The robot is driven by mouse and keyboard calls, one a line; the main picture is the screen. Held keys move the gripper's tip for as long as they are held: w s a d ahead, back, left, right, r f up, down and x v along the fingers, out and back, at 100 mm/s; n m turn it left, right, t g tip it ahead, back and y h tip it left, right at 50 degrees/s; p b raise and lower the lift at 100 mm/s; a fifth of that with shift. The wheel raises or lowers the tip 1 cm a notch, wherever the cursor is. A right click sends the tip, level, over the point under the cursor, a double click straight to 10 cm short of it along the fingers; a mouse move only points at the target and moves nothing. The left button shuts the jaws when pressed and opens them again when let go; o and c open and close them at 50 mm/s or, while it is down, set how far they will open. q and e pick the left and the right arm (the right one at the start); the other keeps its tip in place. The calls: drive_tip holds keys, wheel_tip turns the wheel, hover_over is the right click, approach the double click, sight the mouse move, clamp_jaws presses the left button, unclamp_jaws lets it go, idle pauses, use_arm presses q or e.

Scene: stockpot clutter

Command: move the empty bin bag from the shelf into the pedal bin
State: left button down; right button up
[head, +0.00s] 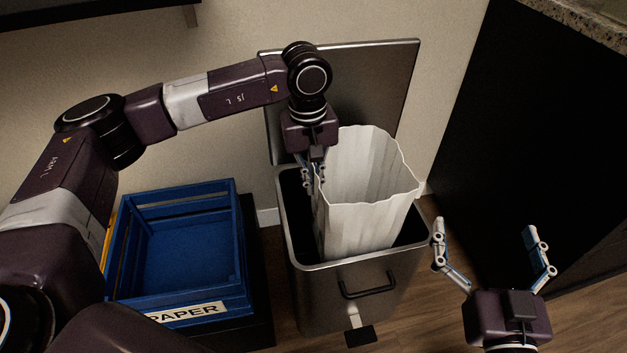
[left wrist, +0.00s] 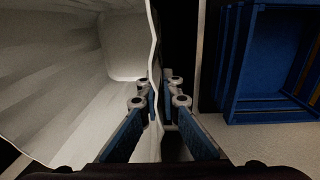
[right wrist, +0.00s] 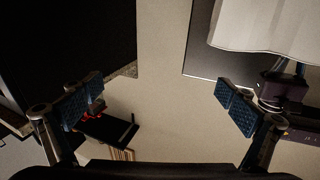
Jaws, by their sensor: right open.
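The pedal bin (head: 340,290) is a metal bin with a black inside and a front handle. Its lid (head: 380,85) stands open at the back. The white bin bag (head: 365,195) is upright and open at the top, its lower part inside the bin and its upper part above the rim. My left gripper (head: 314,185) is shut on the bag's left wall; in the left wrist view the wall (left wrist: 155,60) runs between the fingers. The bag's bottom is hidden in the head view. My right gripper (head: 486,235) is open and empty, right of the bin.
A blue crate (head: 180,250) labelled PAPER stands left of the bin. A dark cabinet with a speckled top (head: 590,25) is on the right. A dark shelf edge (head: 90,12) shows at the upper left. Wood floor is clear in front of the bin.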

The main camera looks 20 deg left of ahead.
sight(313, 203)
use_arm(q)
wheel_tip(313, 203, down, 3)
drive_tip(key=shift+w+a+f+b, duration=0.1)
drive_tip(key=shift+w+f+b, duration=0.1)
drive_tip(key=shift+b, duration=0.9)
drive_tip(key=shift+f, duration=0.15)
use_arm(e)
drive_tip(key=s+r+t+y, duration=0.1)
drive_tip(key=s+r+t, duration=0.1)
drive_tip(key=r, duration=0.4)
drive_tip(key=s+r+t+y, duration=0.1)
drive_tip(key=s+r+t, duration=0.1)
drive_tip(key=r+t, duration=0.2)
drive_tip(key=shift+s+a+r+t, duration=0.25)
drive_tip(key=shift+r+t, duration=0.15)
drive_tip(key=shift+r, duration=0.8)
use_arm(q)
drive_tip(key=c, duration=1.3)
unclamp_jaws()
drive_tip(key=shift+o, duration=0.2)
use_arm(e)
drive_tip(key=shift+w, duration=0.1)
